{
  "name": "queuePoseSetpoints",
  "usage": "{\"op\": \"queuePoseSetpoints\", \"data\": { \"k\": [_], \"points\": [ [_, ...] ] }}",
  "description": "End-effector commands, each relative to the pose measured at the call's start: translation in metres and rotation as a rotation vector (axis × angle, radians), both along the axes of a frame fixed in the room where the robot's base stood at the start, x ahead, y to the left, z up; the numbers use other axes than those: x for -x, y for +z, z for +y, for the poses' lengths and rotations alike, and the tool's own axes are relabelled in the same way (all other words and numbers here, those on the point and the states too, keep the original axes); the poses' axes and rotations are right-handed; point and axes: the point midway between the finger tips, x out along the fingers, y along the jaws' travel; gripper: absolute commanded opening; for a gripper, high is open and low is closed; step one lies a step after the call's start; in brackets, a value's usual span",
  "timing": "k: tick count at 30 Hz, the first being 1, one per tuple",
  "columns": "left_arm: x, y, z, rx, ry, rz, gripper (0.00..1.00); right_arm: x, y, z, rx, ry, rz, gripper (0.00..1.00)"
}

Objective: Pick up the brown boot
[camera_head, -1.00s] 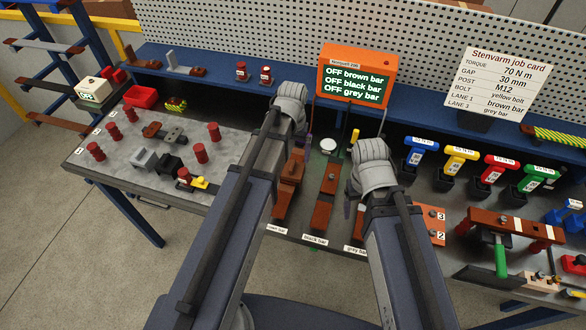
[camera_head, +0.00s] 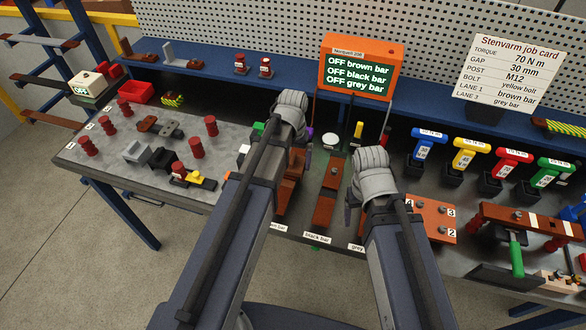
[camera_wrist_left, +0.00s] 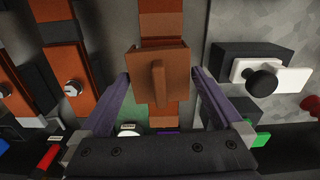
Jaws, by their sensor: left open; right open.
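The brown boot (camera_wrist_left: 176,62) is a brown block with an upright ridge, centred in the left wrist view over a reddish-brown bar (camera_wrist_left: 162,22). My left gripper (camera_wrist_left: 160,76) is open, with one purple finger on each side of the boot. I cannot tell whether the fingers touch it. In the head view the left arm covers most of that spot, and only brown parts show beside the wrist (camera_head: 291,108). My right gripper (camera_head: 351,208) is open and appears empty near the grey bar lane, its fingers mostly hidden by its wrist.
The black bar lane (camera_head: 326,200) lies between the arms. A grey block (camera_head: 137,151), a black block (camera_head: 163,158) and several red posts (camera_head: 197,148) stand on the left bench. The orange screen (camera_head: 361,70) reads OFF for all three bars. Coloured T-handled tools (camera_head: 468,152) stand at right.

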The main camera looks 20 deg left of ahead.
Motion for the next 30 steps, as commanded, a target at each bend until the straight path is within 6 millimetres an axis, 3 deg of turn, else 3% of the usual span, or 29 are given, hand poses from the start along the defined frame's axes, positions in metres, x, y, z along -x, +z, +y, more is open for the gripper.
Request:
{"op": "queuePoseSetpoints", "data": {
  "k": [5,24,30],
  "points": [
    [0.0,0.0014,0.0,0.0,0.0,0.0,0.98,0.0,0.0014,0.0,0.0,0.0,0.0,0.77],
    [0.0,0.0013,0.0,0.0,0.0,0.0,0.26,0.0,0.0013,0.0,0.0,0.0,0.0,0.77],
    [0.0,0.0024,0.0,0.0,0.0,0.0,0.26,0.0,0.0024,0.0,0.0,0.0,0.0,0.77]
  ]
}}
